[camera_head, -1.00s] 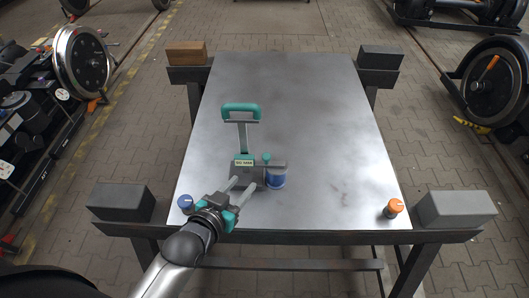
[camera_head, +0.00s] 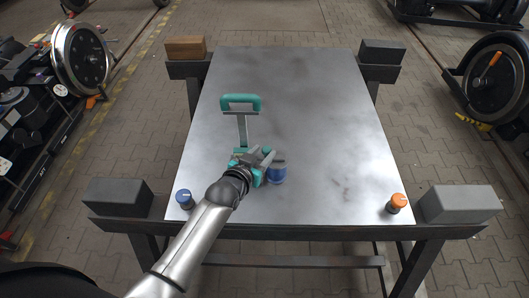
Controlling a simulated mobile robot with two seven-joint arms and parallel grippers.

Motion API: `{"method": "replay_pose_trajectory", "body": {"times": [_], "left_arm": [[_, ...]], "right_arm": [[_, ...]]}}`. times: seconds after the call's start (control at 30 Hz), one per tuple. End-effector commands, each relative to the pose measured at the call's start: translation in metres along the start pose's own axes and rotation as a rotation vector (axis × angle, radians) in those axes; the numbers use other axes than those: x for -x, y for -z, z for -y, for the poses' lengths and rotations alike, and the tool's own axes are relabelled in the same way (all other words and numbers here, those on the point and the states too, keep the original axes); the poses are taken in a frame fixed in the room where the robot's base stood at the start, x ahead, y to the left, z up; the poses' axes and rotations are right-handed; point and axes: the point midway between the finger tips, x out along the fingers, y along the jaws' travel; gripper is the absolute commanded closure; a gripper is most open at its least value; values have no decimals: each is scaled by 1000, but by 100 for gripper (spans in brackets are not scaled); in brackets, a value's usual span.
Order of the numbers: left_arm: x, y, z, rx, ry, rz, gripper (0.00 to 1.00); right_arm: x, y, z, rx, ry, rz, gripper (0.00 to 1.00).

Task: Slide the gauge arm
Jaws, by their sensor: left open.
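The gauge stands on the metal table, left of its middle. Its teal handle (camera_head: 240,102) sits at the far end of a grey bar (camera_head: 243,130) that runs toward me to the gauge body, now mostly hidden behind my gripper. A blue cylinder (camera_head: 278,173) stands just right of the body. My left gripper (camera_head: 262,158) is open over the near end of the gauge, its fingers pointing away and to the right, close to the blue cylinder. I cannot tell whether the fingers touch the gauge. My right gripper is not in view.
The metal table (camera_head: 310,105) is bare at its far and right parts. A blue knob (camera_head: 185,198) stands at the near left corner and an orange knob (camera_head: 397,203) at the near right. Grey blocks (camera_head: 460,204) and a brown block (camera_head: 186,48) sit beside the table corners.

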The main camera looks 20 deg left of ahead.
Motion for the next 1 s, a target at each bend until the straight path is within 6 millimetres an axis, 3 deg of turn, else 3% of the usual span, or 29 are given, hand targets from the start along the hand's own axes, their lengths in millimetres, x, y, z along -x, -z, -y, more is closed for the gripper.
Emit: {"method": "replay_pose_trajectory", "body": {"times": [0.2, 0.53, 0.9, 1.0], "left_arm": [[-15, 0, 0, 0, -1, 0, 54], [-17, 0, 0, 0, -1, 0, 55], [-17, 0, 0, 0, 0, 0, 97], [-17, 0, 0, 0, 0, 0, 100]], "right_arm": [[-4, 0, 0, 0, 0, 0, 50], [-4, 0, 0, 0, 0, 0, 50], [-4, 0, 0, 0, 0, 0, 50], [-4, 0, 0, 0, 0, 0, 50]]}}
